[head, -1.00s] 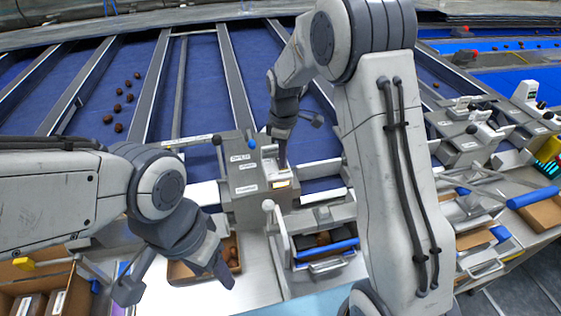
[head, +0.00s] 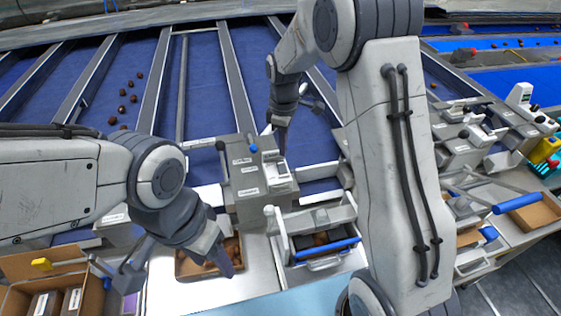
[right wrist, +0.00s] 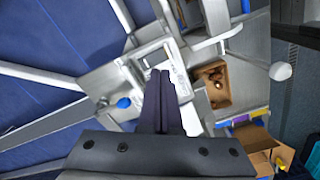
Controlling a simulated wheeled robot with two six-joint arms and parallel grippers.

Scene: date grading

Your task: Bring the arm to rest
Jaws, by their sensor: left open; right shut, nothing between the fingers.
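My right gripper (head: 281,142) is shut and empty, above the grey labelled box (head: 245,180) at the end of the blue lanes. In the right wrist view its two dark fingers (right wrist: 158,72) lie together, with a pale labelled surface beyond the tips. My left gripper (head: 185,262) is open at the lower left. One of its fingers overlaps the cardboard tray of dates (head: 182,272); I cannot tell whether it touches the tray. The right upper arm hides part of the bench behind it.
Several dates (head: 122,110) lie on a blue lane (head: 98,98). A metal drawer (head: 345,213) with a blue handle stands in the middle front. A cardboard box (head: 15,300) with packs stands at the lower left. Metal stations and a cardboard tray (head: 535,214) are at the right.

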